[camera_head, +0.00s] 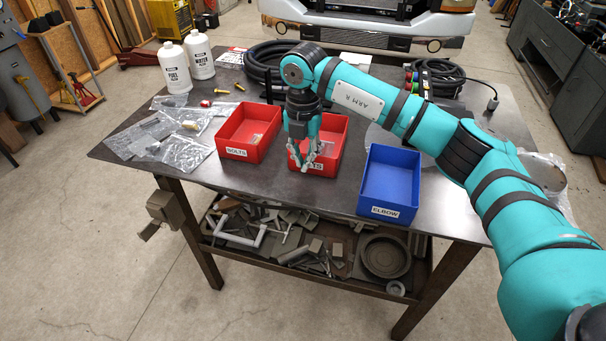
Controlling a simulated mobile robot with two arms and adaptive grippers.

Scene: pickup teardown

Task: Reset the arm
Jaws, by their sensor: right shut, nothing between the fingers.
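My right arm, teal and marked "ARM R", reaches in from the right over the workbench. Its gripper (307,163) points down over the middle red bin (333,134) and is shut with nothing in it. The gripper hides part of that bin and its label. Whether the fingertips touch the bin cannot be told. My left arm and gripper are not in this view.
The bench (115,152) also holds a red bin labelled "BOLTS" (232,153), a blue "ELBOW" bin (388,211), two white bottles (175,68), plastic bags (186,151), small brass fittings and coiled black hoses (262,66). A vise (166,208) sticks out at the front left.

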